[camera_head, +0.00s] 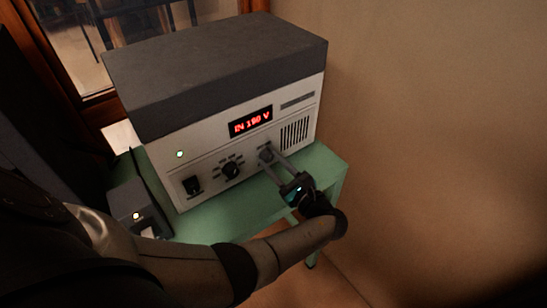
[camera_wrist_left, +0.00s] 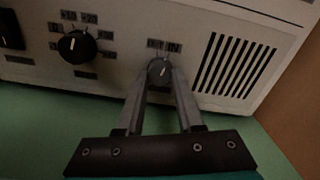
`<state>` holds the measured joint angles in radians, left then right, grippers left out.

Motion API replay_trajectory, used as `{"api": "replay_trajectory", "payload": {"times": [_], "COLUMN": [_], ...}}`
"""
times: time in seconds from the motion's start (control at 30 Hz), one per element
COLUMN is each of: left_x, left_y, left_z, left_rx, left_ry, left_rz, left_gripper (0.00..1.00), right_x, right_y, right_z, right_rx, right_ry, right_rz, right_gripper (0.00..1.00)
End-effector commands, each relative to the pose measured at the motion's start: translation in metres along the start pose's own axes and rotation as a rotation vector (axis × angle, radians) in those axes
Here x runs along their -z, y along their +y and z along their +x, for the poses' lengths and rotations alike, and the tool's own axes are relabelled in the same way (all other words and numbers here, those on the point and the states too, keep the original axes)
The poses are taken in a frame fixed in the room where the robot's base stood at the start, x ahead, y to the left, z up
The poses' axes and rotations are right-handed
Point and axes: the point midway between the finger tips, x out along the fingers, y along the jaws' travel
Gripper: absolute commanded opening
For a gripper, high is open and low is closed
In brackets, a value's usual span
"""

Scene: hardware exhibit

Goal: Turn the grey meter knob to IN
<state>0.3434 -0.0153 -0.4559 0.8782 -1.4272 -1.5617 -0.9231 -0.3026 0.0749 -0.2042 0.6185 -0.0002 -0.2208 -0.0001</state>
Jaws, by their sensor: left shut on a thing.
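The grey meter knob (camera_head: 266,153) is on the right part of the front panel of a grey-topped instrument (camera_head: 218,128). In the left wrist view the knob (camera_wrist_left: 159,69) sits below two labels, the right one reading IN. Its white pointer line leans up and slightly right, toward IN. My left gripper (camera_head: 268,158) reaches the panel from the front right, its two fingers shut on the sides of the knob. The red display (camera_head: 251,122) reads IN and a voltage that looks like 190 V. My right gripper is not in view.
A black dial knob (camera_wrist_left: 77,46) with a number scale is left of the grey knob. A black switch (camera_head: 192,185) is farther left, and vent slots (camera_wrist_left: 236,65) are at right. The instrument stands on a green table (camera_head: 325,166). A small dark box (camera_head: 135,205) stands at left.

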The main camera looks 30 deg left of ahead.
Motion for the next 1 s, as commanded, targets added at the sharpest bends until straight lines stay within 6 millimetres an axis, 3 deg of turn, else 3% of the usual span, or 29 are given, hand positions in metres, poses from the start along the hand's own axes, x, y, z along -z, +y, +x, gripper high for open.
{"api": "replay_trajectory", "payload": {"times": [0.3, 0.77, 0.8, 1.0], "left_x": [-0.0015, -0.001, -0.001, -0.0006], "left_y": [0.0, 0.0003, 0.0003, 0.0003], "left_z": [0.0014, 0.0016, 0.0016, 0.001], "left_rx": [-0.001, -0.001, -0.001, -0.001], "left_ry": [-0.004, -0.005, -0.005, -0.003], "left_rz": [0.104, 0.119, 0.119, 0.117], "left_gripper": [0.0, 0.0, 0.38, 0.61], "right_x": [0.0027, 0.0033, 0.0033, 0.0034], "right_y": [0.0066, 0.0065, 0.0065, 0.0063], "right_z": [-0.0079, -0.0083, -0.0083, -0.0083], "right_rx": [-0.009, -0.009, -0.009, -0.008], "right_ry": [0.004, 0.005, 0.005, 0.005], "right_rz": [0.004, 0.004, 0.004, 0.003], "right_gripper": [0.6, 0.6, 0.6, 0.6]}}
